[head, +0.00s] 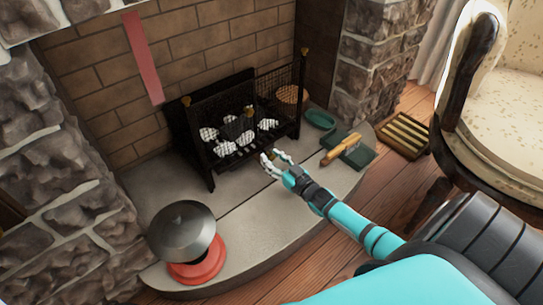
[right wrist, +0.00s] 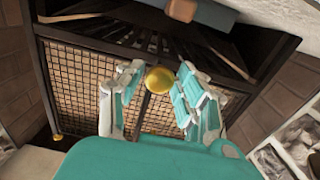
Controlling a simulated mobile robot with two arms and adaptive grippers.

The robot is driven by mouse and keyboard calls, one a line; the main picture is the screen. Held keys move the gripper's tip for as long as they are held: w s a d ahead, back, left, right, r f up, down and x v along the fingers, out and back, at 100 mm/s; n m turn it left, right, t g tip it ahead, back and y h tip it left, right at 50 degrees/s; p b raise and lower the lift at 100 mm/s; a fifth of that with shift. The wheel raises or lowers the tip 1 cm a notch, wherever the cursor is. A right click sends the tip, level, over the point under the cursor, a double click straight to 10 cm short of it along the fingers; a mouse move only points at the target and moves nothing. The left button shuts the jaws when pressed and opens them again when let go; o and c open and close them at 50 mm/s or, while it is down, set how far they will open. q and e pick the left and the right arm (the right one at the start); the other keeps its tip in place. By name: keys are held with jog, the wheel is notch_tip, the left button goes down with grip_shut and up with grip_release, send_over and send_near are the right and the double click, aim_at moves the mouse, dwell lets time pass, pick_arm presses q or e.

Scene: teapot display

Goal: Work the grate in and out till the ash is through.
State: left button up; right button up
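The black grate (head: 217,135) stands in the brick fireplace with several pale and dark lumps in its basket. Its dark bars and a mesh panel (right wrist: 90,85) show in the right wrist view. A round brass knob (right wrist: 160,80) is between the fingers of my right gripper (right wrist: 162,72), with small gaps visible on both sides. My right gripper (head: 273,158) is open in front of the grate's lower front in the head view. I cannot make out separate ash under the grate. My left gripper is not in view.
A grey metal dome (head: 182,229) sits over a red base (head: 196,270) on the left of the stone hearth (head: 255,215). A green dish (head: 320,119) and a brush (head: 342,149) on a green slab lie right. A slatted wooden tray (head: 405,132) and armchair (head: 510,80) stand beyond.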

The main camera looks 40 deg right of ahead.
jog(key=shift+o, duration=0.9)
jog(key=shift+r, duration=0.1)
jog(key=s, duration=0.8)
jog(key=s+d, duration=0.1)
jog(key=s, duration=0.3)
